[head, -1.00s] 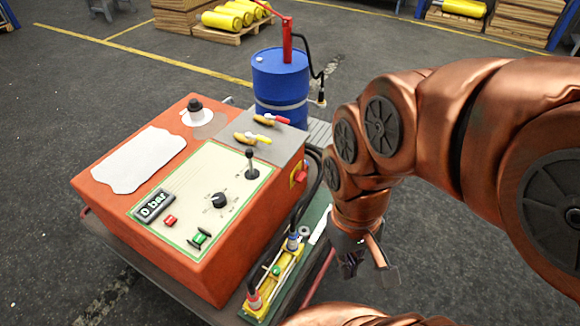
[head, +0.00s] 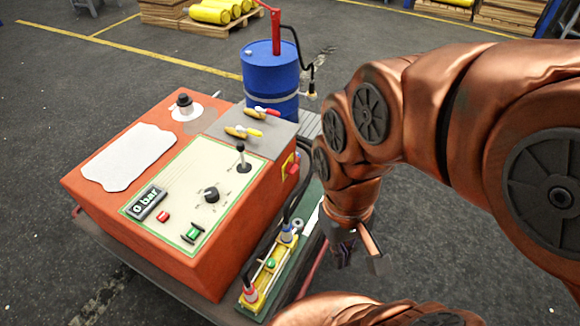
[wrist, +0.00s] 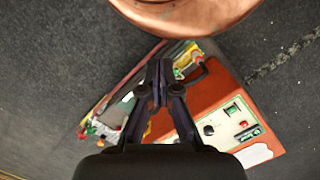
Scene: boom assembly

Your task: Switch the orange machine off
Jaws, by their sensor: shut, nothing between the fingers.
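The orange machine (head: 150,262) stands left of centre in the head view. Its cream panel carries a display reading "0 bar" (head: 148,203), a small red button (head: 163,216), a green switch (head: 193,233), a black knob (head: 211,195) and a black lever (head: 241,158). A red switch on a yellow plate (head: 290,167) is on its right side face. My gripper (head: 362,262) is to the right of the machine, apart from it and pointing down. In the wrist view my gripper (wrist: 159,66) is shut and empty, with the orange machine (wrist: 208,88) beyond it.
A yellow fixture (head: 268,268) lies on the cart alongside the machine's right side. A blue drum (head: 270,78) with a red pump stands behind. Open floor lies to the right of the cart.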

